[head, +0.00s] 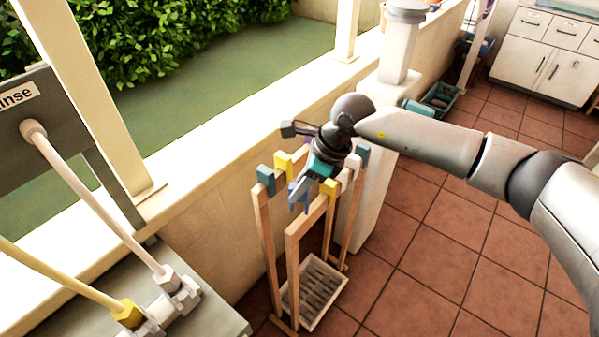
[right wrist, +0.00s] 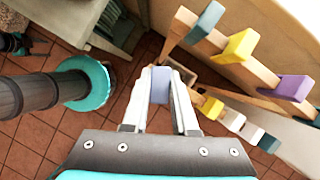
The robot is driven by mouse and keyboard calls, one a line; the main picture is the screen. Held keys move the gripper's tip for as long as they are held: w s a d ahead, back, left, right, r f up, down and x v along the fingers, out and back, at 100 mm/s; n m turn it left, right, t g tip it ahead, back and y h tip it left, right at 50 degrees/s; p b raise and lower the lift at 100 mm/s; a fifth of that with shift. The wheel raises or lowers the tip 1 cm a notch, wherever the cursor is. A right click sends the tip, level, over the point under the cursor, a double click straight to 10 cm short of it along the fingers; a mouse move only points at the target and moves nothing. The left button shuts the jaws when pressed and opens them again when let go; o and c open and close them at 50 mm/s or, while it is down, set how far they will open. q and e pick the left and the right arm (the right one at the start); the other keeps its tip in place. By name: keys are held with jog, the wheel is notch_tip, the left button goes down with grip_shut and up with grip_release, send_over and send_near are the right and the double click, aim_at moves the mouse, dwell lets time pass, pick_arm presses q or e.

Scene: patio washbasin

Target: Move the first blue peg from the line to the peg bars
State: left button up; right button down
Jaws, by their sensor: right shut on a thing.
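My right gripper (head: 301,194) is shut on a blue peg and is over the wooden peg bars. In the right wrist view the blue peg (right wrist: 161,85) sits between the two fingers of the gripper (right wrist: 160,88). The peg bars (head: 309,216) carry several pegs. One bar has a teal peg (head: 265,178), a yellow peg (head: 283,162) and a purple peg (right wrist: 287,88). The other has a yellow peg (right wrist: 211,107), a white peg (right wrist: 232,121) and a teal peg (head: 362,153). My forearm hides part of the rack.
A slatted tray (head: 335,310) is low inside the rack. A cream wall ledge (head: 215,125) runs behind it, with a white post (head: 400,50) close by. A grey counter (head: 215,310) with hoses stands at left. Tiled floor (head: 440,260) is open at right.

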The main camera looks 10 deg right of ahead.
jog(key=w+r+m+t+h+p, duration=0.1)
jog(key=w+m+t, duration=0.1)
jog(key=m, duration=0.3)
jog(key=b, duration=0.5)
send_over(299, 222)
jog(key=shift+f, duration=3.35)
jog(key=shift+f+b, duration=1.75)
jog(key=shift+f, duration=0.75)
jog(key=c, duration=0.6)
grip_release()
notch_tip(299, 222, up, 8)
jog(key=p, duration=0.5)
jog(key=shift+p, duration=0.4)
